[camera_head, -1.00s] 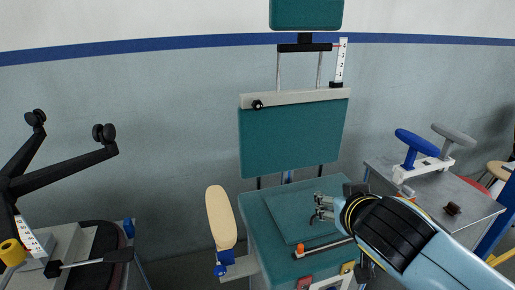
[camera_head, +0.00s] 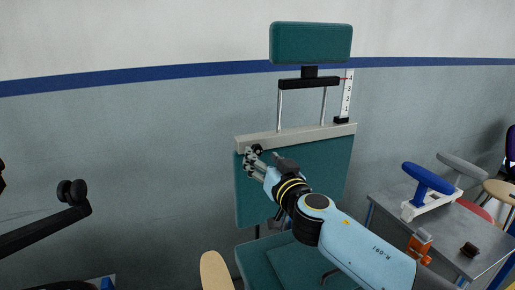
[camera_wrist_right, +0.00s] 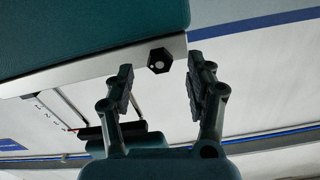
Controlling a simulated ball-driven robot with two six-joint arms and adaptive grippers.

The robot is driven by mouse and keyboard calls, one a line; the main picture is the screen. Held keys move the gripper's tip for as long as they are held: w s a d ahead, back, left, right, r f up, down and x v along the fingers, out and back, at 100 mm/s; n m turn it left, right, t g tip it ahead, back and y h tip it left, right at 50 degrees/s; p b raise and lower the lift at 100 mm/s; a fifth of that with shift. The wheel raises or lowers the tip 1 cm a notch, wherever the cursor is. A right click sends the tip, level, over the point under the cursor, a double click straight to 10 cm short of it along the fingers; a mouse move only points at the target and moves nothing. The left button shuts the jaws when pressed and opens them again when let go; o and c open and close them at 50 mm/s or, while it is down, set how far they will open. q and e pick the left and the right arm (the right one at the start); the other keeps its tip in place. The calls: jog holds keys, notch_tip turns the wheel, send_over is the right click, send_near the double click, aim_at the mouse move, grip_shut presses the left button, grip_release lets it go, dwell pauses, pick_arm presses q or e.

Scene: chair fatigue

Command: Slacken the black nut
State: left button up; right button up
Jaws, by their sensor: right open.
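The black nut (camera_head: 257,148) sits at the left end of the light grey crossbar (camera_head: 300,136) on top of the teal chair back. In the right wrist view the nut (camera_wrist_right: 159,61) shows whole, dark and faceted, on the pale bar. My right gripper (camera_head: 252,158) is at the nut and partly covers it in the head view. Its two fingers (camera_wrist_right: 160,68) are open, one on each side of the nut in the wrist picture, with gaps on both sides. I cannot tell how far the tips are from the bar. My left gripper is out of view.
Above the crossbar, a teal headrest (camera_head: 311,43) stands on two metal rods beside a white numbered scale (camera_head: 347,95). A grey table (camera_head: 470,232) at right carries a blue armrest (camera_head: 428,178). The wall left of the chair back is clear.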

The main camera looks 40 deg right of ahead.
aim_at(258, 152)
jog(key=x, duration=0.3)
jog(key=shift+w+d, duration=0.1)
jog(key=shift+w, duration=0.2)
jog(key=shift+c, duration=1.1)
jog(key=c, duration=0.5)
grip_shut()
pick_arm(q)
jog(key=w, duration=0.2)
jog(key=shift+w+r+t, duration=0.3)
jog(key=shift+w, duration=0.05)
